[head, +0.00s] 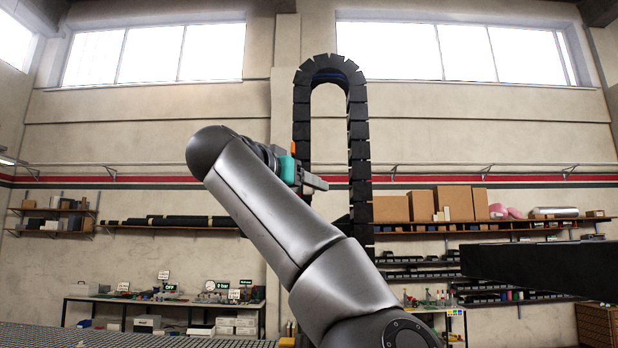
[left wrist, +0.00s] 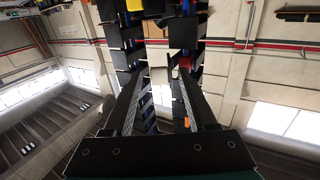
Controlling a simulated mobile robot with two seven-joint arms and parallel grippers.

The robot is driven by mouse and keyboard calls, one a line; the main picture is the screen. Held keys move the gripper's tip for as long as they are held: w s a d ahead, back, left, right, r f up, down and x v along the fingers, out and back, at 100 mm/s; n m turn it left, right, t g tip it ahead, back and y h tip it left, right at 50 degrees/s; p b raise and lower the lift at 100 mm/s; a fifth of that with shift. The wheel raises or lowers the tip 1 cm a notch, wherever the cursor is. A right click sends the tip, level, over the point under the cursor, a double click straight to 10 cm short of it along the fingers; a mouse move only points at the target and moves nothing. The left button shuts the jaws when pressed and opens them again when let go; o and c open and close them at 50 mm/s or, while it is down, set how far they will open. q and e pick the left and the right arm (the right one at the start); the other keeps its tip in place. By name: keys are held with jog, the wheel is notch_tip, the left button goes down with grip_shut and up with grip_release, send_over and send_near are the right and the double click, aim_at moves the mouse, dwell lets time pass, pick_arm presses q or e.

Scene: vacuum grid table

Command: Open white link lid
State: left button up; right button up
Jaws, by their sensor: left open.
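A tall black cable chain (head: 357,150) of many links stands upright in an arch behind my left arm. In the left wrist view the two strands of the chain (left wrist: 124,60) rise ahead, with blue inside and small yellow (left wrist: 134,5) and red (left wrist: 185,62) parts. I cannot make out a white link lid for certain; the pale patch between the strands may be wall. My left gripper (head: 318,183) is in front of the chain in the head view. Its fingers (left wrist: 160,82) are spread apart with nothing held between them. My right gripper is not in view.
A dark beam (head: 540,268) juts in from the right. A grid table (head: 120,337) lies at the lower left. Shelves with cardboard boxes (head: 455,202) and a workbench (head: 160,302) stand along the back wall. The space left of my arm is clear.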

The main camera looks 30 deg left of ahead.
pick_arm(q)
jog(key=shift+w, duration=0.9)
jog(key=shift+c, duration=0.2)
grip_shut()
